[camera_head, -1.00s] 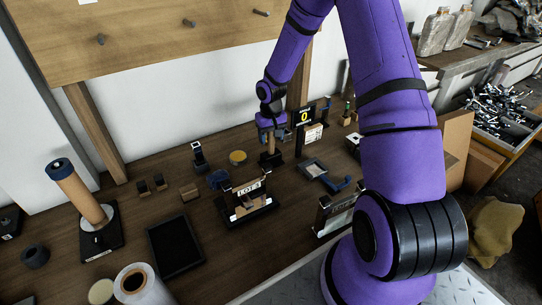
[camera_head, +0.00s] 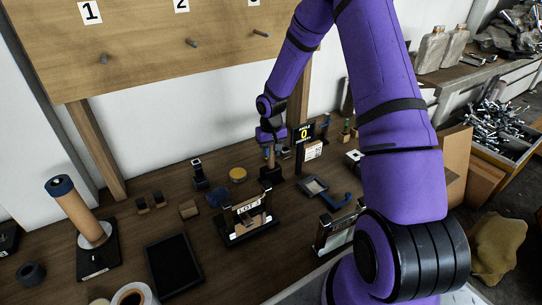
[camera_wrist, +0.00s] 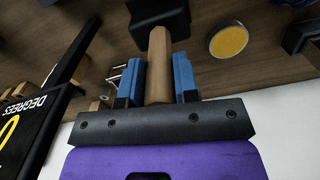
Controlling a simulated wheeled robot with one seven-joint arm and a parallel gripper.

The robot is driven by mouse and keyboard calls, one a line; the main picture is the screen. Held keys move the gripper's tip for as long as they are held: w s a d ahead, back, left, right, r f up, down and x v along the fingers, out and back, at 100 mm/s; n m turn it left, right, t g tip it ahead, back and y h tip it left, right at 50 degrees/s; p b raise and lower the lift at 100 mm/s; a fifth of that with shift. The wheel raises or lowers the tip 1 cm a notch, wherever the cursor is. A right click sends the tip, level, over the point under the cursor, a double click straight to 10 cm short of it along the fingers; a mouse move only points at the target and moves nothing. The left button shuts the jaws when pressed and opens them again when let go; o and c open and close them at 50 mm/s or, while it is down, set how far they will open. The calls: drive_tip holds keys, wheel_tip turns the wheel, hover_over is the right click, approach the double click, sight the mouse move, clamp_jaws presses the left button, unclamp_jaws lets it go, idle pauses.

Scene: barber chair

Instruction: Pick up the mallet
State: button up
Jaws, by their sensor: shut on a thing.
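The mallet has a pale wooden handle (camera_head: 271,160) that stands upright, with a dark block-shaped head (camera_head: 271,174) at its lower end. In the wrist view the handle (camera_wrist: 158,50) runs between the two blue fingers, and the dark head (camera_wrist: 158,14) lies beyond the fingertips. My gripper (camera_wrist: 160,68) is shut on the handle; it also shows in the head view (camera_head: 268,148), above the mallet's head. The head appears to be at the tabletop; I cannot tell whether there is a gap under it.
A black sign (camera_head: 305,145) stands close right of the mallet. A yellow disc (camera_head: 238,174) and a small dark stand (camera_head: 198,175) lie to its left. A "LOT 3" stand (camera_head: 248,210) is in front. A numbered peg board (camera_head: 190,45) hangs behind. My arm hides part of the table's right.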

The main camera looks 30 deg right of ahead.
wheel_tip(320, 180, up, 2)
drive_tip(key=shift+s+r, duration=0.15)
drive_tip(key=s+a, duration=0.1)
drive_tip(key=s, duration=0.6)
drive_tip(key=s+a+r, duration=0.1)
drive_tip(key=s+a, duration=0.1)
drive_tip(key=s, duration=0.6)
drive_tip(key=shift+s+a+r, duration=0.15)
drive_tip(key=shift+a, duration=0.1)
drive_tip(key=o, duration=0.4)
drive_tip(key=c, duration=0.3)
drive_tip(key=shift+r, duration=0.1)
drive_tip(key=shift+c, duration=0.2)
